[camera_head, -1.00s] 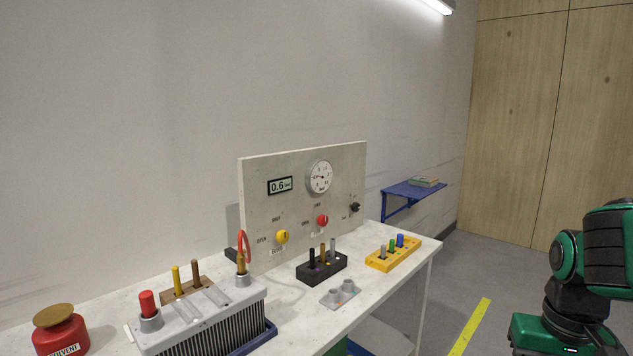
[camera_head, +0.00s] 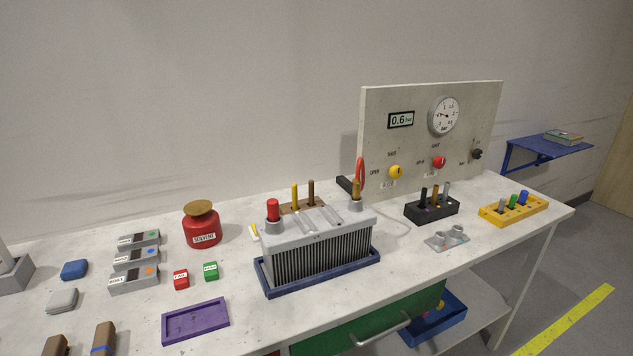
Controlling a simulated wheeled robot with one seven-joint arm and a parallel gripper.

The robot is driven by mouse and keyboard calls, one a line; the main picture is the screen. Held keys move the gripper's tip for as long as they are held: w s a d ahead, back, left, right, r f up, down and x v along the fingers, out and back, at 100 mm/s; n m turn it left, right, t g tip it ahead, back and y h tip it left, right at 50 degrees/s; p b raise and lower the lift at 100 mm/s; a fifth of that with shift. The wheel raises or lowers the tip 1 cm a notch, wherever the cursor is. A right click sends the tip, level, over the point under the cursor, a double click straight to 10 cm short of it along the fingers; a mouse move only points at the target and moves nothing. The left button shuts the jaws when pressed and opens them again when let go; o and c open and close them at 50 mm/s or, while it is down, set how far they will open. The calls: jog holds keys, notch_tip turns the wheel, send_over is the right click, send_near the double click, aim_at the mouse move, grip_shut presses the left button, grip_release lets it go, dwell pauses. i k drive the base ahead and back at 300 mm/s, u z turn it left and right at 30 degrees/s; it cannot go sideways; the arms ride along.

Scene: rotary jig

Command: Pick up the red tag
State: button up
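A small red tag (camera_head: 181,280) with a white label lies on the white workbench, left of the middle in the head view. It sits just left of a similar green tag (camera_head: 211,271) and behind the purple tray (camera_head: 196,321). The two tags are apart. My gripper is not in view.
A red solvent can (camera_head: 201,226) stands behind the tags. Grey boxes (camera_head: 134,282) stand to their left. A finned grey unit (camera_head: 318,254) in a blue tray stands to their right. Bare bench lies around the red tag.

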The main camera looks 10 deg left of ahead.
aim_at(181, 278)
jog(key=u, duration=1.4)
